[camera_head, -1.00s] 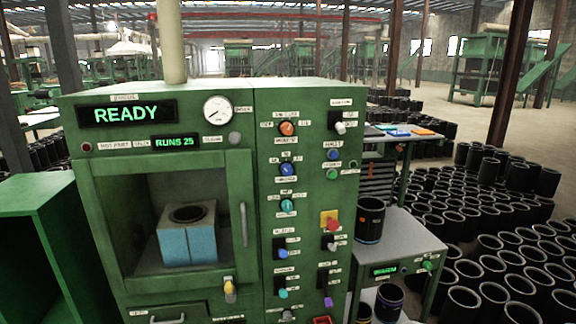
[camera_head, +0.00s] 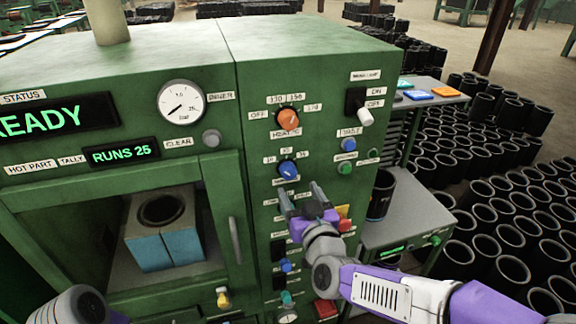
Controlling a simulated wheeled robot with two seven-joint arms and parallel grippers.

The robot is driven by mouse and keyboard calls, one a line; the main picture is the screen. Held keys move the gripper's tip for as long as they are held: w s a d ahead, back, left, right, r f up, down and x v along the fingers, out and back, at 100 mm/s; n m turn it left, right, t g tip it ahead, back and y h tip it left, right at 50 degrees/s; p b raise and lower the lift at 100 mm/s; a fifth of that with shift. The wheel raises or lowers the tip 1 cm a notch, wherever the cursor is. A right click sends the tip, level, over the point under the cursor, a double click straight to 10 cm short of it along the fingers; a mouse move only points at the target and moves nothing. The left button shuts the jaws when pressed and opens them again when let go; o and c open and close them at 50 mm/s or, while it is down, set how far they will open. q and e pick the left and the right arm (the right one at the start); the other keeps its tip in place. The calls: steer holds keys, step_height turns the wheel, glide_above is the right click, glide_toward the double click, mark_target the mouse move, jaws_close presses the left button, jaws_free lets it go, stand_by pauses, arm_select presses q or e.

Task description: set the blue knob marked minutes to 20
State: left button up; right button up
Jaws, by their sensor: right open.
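The blue knob (camera_head: 287,169) is on the green control panel, below the orange knob. Small number labels surround its upper side and a label sits under it; the print is too small to read surely. A light pointer mark shows on the knob, but I cannot tell which number it points to. My right gripper (camera_head: 301,196) is open and empty, with its fingers pointing up just below the blue knob, apart from it. It hides part of the panel beneath, including the teal knob there. A part of my left arm shows at the bottom left; its gripper is out of view.
The orange knob (camera_head: 288,119) is above, and a black switch with a white lever (camera_head: 364,116) is to its right. Green buttons (camera_head: 345,168) and a red knob (camera_head: 345,225) are close by. The door handle (camera_head: 236,240) stands out at the left. A side table (camera_head: 425,208) is at right.

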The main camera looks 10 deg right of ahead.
mark_target(290, 176)
steer(key=shift+w+a+f+p, duration=0.1)
steer(key=shift+w+p, duration=0.3)
steer(key=shift+w, duration=3)
steer(key=c, duration=1.1)
steer(key=shift+o, duration=0.2)
